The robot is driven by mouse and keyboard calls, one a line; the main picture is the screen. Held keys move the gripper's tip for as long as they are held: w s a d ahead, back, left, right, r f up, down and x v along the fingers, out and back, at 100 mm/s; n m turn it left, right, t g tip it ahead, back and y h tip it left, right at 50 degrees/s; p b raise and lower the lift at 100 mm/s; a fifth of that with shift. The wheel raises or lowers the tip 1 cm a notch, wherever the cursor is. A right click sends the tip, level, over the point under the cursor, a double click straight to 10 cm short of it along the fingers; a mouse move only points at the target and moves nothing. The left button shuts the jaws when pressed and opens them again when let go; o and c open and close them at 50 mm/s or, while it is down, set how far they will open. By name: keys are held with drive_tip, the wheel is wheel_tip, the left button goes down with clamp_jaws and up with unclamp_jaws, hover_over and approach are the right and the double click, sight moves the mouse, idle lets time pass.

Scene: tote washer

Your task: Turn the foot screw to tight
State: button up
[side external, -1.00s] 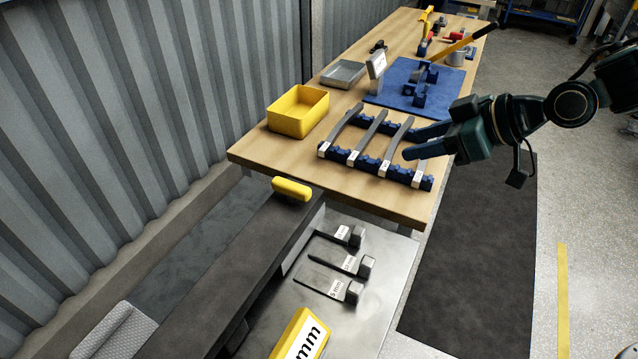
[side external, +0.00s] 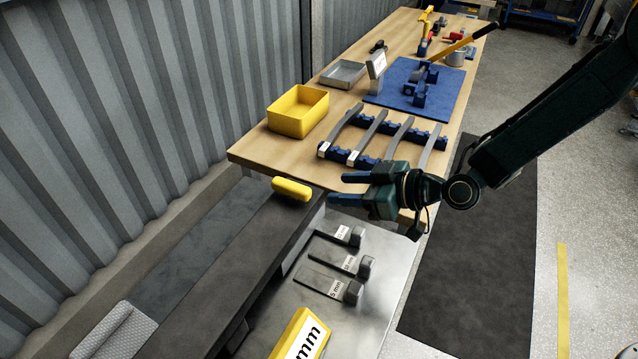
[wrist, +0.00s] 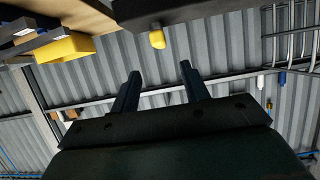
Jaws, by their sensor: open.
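No part is marked as the foot screw, and I cannot tell which one it is. A yellow rounded knob (side external: 291,189) sits at the far end of a dark beam (side external: 262,235); a yellow piece (wrist: 157,39) at a dark block also shows ahead of the fingers in the wrist view. My gripper (side external: 338,189) is open and empty, to the right of the knob and apart from it, by the bench's near edge. Its two fingers (wrist: 160,70) stand apart in the wrist view with nothing between them.
The wooden bench (side external: 250,152) holds a yellow bin (side external: 298,110), a blue rack with several grey bars (side external: 368,137) and a blue mat (side external: 448,98). Several labelled grey pieces (side external: 345,263) lie on a metal plate below. A corrugated wall (side external: 150,80) stands left.

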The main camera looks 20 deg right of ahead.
sight(298, 187)
drive_tip(key=shift+x, duration=6.85)
drive_tip(key=shift+c, duration=0.3)
drive_tip(key=c, duration=0.9)
